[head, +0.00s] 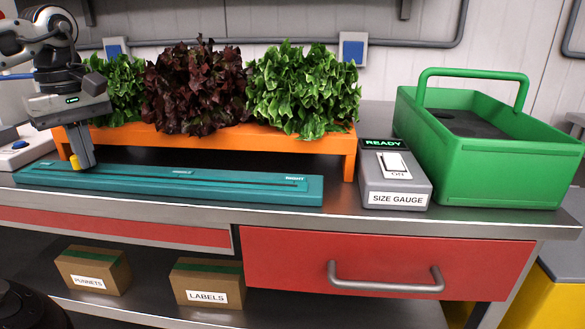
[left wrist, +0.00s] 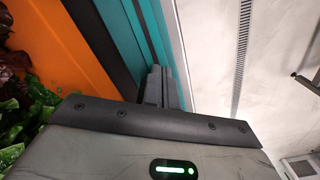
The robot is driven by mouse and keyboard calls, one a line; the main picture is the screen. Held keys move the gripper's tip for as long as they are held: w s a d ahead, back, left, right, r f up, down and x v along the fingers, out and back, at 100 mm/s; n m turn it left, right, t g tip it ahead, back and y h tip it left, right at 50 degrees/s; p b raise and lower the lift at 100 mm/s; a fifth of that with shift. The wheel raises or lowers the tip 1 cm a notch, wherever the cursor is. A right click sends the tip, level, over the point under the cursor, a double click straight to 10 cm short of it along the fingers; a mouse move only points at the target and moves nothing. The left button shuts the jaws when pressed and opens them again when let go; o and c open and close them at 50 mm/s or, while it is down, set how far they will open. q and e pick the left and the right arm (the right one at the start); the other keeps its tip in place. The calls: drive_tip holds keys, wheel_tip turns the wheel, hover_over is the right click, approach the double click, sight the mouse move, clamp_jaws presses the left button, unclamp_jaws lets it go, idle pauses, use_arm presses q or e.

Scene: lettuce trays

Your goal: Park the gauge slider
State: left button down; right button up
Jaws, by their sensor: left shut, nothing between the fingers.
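The gauge is a long teal rail (head: 255,190) with a dark slot, lying along the front of the bench in the head view. A small yellow slider knob (head: 74,162) shows near its left end, partly hidden by my gripper. My left gripper (head: 86,163) is shut and points down at the rail, its fingertips against or just beside the knob; I cannot tell if they touch. The left wrist view shows the shut fingers (left wrist: 160,88) over the teal rail (left wrist: 150,35), with no knob visible. My right gripper is not in view.
An orange stand (head: 338,142) with green and dark red lettuce is behind the rail. A green handled crate (head: 495,168) stands farther right. Boxes sit on the lower shelf.

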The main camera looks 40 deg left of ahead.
use_arm(q)
drive_tip(key=shift+s+a, duration=0.5)
drive_tip(key=shift+a, duration=0.25)
drive_tip(key=shift+s+a, duration=0.6)
drive_tip(key=shift+a, duration=0.35)
drive_tip(key=shift+s+a, duration=0.55)
drive_tip(key=shift+a, duration=0.4)
drive_tip(key=shift+s+a, duration=0.3)
drive_tip(key=shift+a, duration=0.25)
